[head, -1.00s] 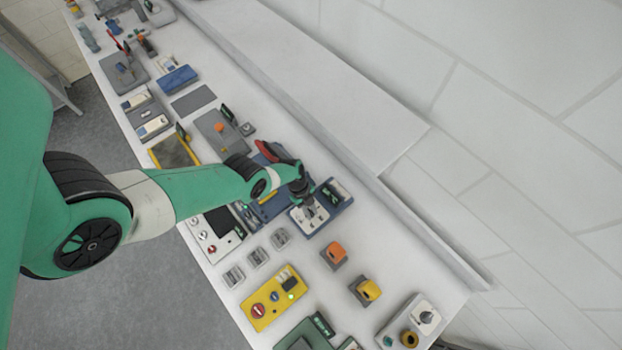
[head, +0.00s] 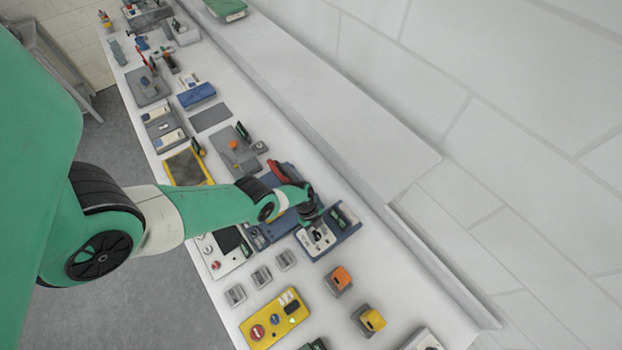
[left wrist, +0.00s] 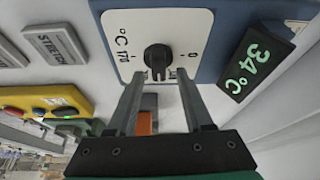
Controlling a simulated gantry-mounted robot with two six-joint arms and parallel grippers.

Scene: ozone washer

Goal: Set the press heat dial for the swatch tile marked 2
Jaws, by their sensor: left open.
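The heat dial's black knob (left wrist: 157,57) sits on a white plate (left wrist: 188,22) marked "°C", "170" and "0" on a blue base. A small display (left wrist: 248,65) beside it reads 34 °C in green. My left gripper (left wrist: 160,78) is open in the left wrist view, with its two fingers apart on either side of the knob; I cannot tell whether they touch it. In the head view my left gripper (head: 308,214) is over the same white plate (head: 316,240). The swatch tile marked 2 cannot be made out. My right gripper is not in view.
Grey blocks, one labelled STRETCH (left wrist: 55,42), and a yellow button box (head: 275,318) lie near the press. Orange (head: 340,279) and yellow (head: 370,320) switches stand nearby on the table. A raised ledge (head: 350,110) runs along the wall side.

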